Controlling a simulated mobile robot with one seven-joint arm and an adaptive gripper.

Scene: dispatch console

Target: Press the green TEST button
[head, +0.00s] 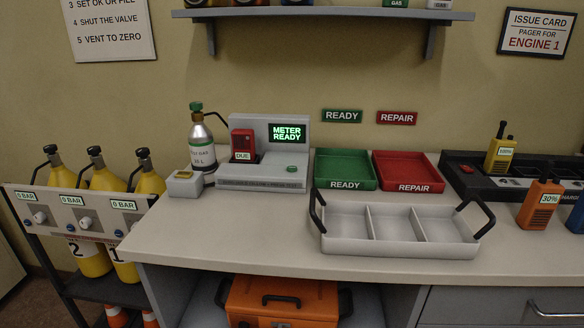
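The test console (264,183) is a light grey unit on the counter, left of the middle in the head view. Its lit screen (287,132) reads METER READY in green. A small flat green button (291,169) is on the console's top face, below the screen and to the right; any lettering by it is too small to read. A red meter (243,142) stands upright in the console's left side, with a DUE label under it. My gripper is not in view. Nothing covers the button.
A gas bottle (202,145) and a small grey box (185,183) stand left of the console. Green (345,184) and red (414,186) trays are to its right. A grey handled tray (396,252) sits in front of them. The counter before the console is clear.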

